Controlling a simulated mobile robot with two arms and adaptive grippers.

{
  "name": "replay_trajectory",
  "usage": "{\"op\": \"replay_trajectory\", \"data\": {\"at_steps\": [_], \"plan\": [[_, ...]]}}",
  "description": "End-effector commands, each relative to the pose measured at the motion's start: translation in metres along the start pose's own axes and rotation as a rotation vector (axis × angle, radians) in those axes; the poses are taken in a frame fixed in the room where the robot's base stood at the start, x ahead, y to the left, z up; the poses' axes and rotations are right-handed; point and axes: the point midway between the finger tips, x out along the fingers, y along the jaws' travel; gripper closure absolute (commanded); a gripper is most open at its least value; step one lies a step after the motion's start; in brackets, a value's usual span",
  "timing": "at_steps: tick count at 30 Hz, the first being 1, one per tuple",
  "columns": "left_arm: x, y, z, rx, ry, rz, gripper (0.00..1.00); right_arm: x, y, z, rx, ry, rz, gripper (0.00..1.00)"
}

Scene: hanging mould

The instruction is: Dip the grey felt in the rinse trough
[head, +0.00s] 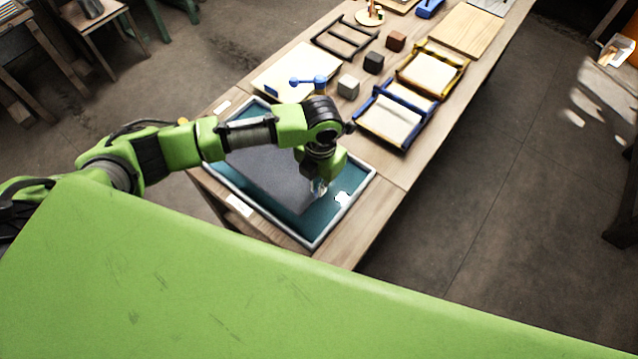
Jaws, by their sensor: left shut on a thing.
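The rinse trough (317,226) is a shallow rectangular tray with a pale rim and teal inside, at the near end of the wooden table in the head view. The grey felt (268,172) is a dark flat sheet over most of the trough's inside. I cannot tell whether it lies in the liquid or just above it. My left gripper (319,188) points down at the felt's near right corner and is shut on it. The wrist and forearm hide part of the felt and the far rim. My right gripper is not in view.
Beyond the trough stand a pale board (290,72) with a blue-handled tool (308,82), blue frames (393,112), a yellow frame (432,72), a dark frame (346,37) and small cubes (348,86). The floor (490,190) right of the table is clear.

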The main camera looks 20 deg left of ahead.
Motion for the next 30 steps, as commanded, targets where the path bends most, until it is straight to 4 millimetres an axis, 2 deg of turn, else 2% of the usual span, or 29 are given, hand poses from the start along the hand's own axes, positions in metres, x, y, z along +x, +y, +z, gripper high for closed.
{"op": "replay_trajectory", "data": {"at_steps": [1,8,30], "plan": [[0.011,0.0,0.0,0.0,-0.001,0.0,1.0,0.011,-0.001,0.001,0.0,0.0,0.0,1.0],[0.032,-0.001,0.0,0.0,-0.002,0.0,1.0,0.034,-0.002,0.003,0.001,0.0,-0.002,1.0],[0.104,-0.003,0.0,-0.001,0.0,-0.001,1.0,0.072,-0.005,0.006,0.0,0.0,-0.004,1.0]]}}
